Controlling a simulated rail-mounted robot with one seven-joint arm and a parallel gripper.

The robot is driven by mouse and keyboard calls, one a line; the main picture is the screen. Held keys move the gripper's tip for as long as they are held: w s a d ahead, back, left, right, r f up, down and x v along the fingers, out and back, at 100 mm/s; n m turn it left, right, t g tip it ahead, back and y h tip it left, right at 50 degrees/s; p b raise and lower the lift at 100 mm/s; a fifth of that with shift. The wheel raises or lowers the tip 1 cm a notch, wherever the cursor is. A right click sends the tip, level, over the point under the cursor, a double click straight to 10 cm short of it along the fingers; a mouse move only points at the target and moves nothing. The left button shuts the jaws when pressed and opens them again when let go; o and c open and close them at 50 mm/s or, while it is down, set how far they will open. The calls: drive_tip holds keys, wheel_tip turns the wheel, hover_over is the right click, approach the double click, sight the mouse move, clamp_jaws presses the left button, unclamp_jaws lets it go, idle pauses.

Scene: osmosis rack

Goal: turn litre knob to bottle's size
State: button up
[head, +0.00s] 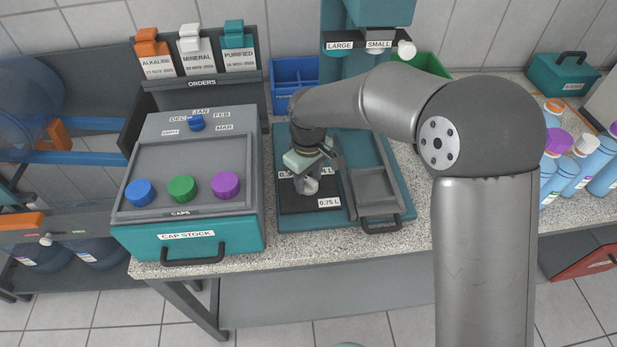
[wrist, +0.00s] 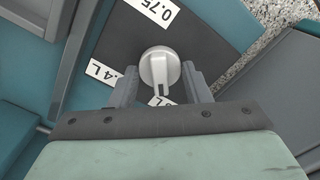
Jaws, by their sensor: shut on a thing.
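The litre knob (wrist: 160,66) is a pale round knob with a raised grip on a dark panel (wrist: 215,45). In the wrist view its grip points down, toward a partly covered label (wrist: 161,101). My gripper (wrist: 160,78) is shut on the knob, one finger on each side. In the head view my gripper (head: 309,180) is at the knob on the teal station. Several blue bottles (head: 566,172) stand at the right; I cannot tell which one counts.
A cap stock box (head: 190,240) with blue, green and purple caps stands left of the station. A grey tray with a handle (head: 376,190) lies just right of the panel. The LARGE/SMALL selector (head: 365,45) is above, behind my arm.

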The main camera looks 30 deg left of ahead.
sight(309, 180)
drive_tip(key=shift+n, duration=0.7)
drive_tip(key=o, duration=1)
wheel_tip(309, 180, up, 18)
drive_tip(key=shift+f+b, duration=0.25)
drive_tip(key=shift+b, duration=0.25)
